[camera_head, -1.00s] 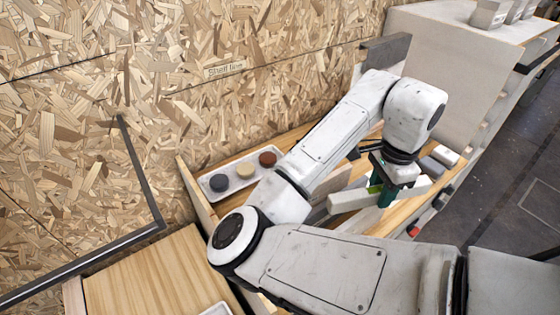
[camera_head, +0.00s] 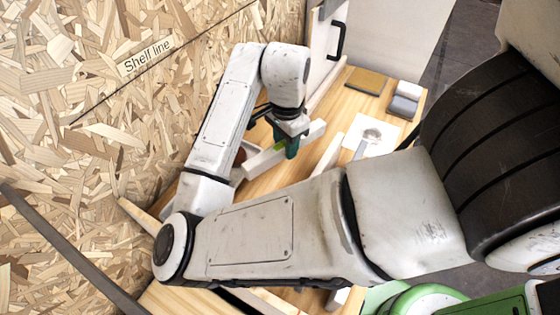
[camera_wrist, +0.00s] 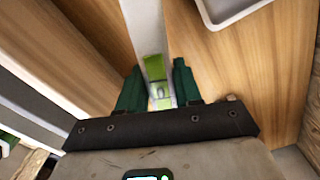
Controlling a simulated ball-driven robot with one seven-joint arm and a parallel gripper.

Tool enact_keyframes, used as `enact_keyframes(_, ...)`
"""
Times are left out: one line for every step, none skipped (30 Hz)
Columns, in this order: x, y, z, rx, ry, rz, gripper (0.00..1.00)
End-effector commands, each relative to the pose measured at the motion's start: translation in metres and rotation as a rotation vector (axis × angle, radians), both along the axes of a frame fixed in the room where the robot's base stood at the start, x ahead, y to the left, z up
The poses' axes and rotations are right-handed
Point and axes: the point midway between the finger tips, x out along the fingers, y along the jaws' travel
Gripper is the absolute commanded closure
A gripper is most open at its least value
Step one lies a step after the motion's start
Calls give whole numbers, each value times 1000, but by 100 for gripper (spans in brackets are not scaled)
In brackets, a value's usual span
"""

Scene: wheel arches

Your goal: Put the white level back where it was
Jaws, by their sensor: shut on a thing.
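The white level (camera_head: 258,163) is a long pale bar with a green part in its middle. My gripper (camera_head: 291,150) is shut on the level near its middle, with teal fingers on either side. In the wrist view, the level (camera_wrist: 143,22) runs away between the fingers of my gripper (camera_wrist: 158,90), and its green vial shows between them. The level appears held above the wooden bench (camera_head: 349,104); the exact gap cannot be told. My arm hides part of the bench.
A white tray (camera_wrist: 212,22) lies near the level, with a reddish disc (camera_head: 240,157) partly behind my arm. Another pale bar (camera_head: 327,158), a white sheet (camera_head: 383,146), a brown pad (camera_head: 366,82) and two small blocks (camera_head: 403,106) occupy the right side. The wall carries a "Shelf line" label (camera_head: 149,59).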

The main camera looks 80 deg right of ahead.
Motion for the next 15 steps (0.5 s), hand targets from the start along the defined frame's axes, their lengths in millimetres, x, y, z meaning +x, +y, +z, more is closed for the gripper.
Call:
enact_keyframes(1,1,-7,2,0,3,100)
enact_keyframes(1,1,-12,1,0,3,100)
enact_keyframes(0,1,-17,1,0,3,100)
enact_keyframes(1,1,-20,2,-1,3,100)
enact_keyframes(1,0,-22,2,-1,3,100)
enact_keyframes(1,0,-24,0,-1,2,100)
enact_keyframes(1,0,-26,0,-1,1,100)
enact_keyframes(1,0,-28,0,-1,1,100)
enact_keyframes(1,0,-31,1,-1,1,100)
enact_keyframes(1,1,-33,1,-1,2,100)
enact_keyframes(1,1,-37,2,-1,2,100)
enact_keyframes(1,1,-42,2,0,3,100)
enact_keyframes(1,1,-47,2,1,4,100)
enact_keyframes(0,1,-51,2,1,4,100)
enact_keyframes(1,1,-56,1,0,3,100)
